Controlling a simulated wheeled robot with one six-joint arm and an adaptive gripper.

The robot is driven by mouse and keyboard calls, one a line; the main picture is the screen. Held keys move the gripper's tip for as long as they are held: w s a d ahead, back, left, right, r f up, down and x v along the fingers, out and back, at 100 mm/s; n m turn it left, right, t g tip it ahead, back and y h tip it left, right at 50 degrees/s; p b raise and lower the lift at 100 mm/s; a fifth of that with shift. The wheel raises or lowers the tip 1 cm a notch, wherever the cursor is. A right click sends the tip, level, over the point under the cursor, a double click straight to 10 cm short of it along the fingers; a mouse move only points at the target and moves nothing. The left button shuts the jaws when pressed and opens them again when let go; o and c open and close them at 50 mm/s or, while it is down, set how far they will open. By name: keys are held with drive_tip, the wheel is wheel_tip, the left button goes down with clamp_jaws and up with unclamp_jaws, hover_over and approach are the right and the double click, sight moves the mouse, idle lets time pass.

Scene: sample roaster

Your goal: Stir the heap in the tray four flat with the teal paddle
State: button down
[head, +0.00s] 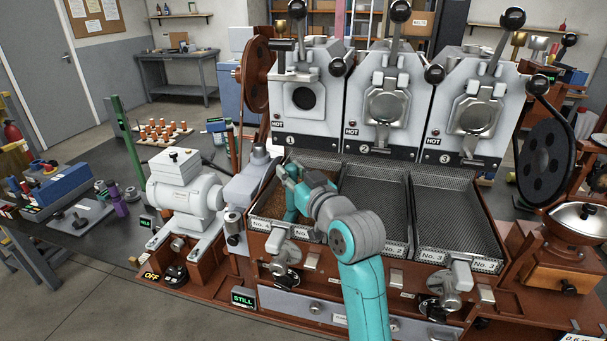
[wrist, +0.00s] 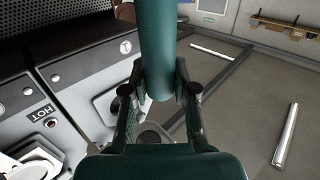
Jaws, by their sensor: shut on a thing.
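My gripper (wrist: 160,92) is shut on the teal paddle (wrist: 156,45). Its thick round handle stands between the two fingers in the wrist view. In the head view my teal and grey arm reaches over the left mesh tray (head: 291,232), which holds a brown heap (head: 268,227). The arm covers much of that tray. The paddle's lower end and any contact with the heap cannot be made out for certain.
The middle tray (head: 376,205) and right tray (head: 450,215) look empty. Roaster fronts marked 1, 2 and 3 rise behind the trays, with levers on top. A white motor (head: 185,195) stands at left. A green display (head: 243,298) reads STILL.

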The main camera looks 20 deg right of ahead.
drive_tip(key=shift+w+a+r, duration=0.1)
drive_tip(key=shift+w+a, duration=0.45)
drive_tip(key=shift+a, duration=0.25)
drive_tip(key=shift+w+a+f, duration=0.1)
drive_tip(key=shift+w+a, duration=0.5)
drive_tip(key=shift+a, duration=0.25)
drive_tip(key=shift+w+a+r, duration=0.1)
drive_tip(key=shift+w+a, duration=0.45)
drive_tip(key=shift+a, duration=0.25)
drive_tip(key=shift+r, duration=0.15)
wheel_tip(320, 180, up, 6)
drive_tip(key=shift+f, duration=0.2)
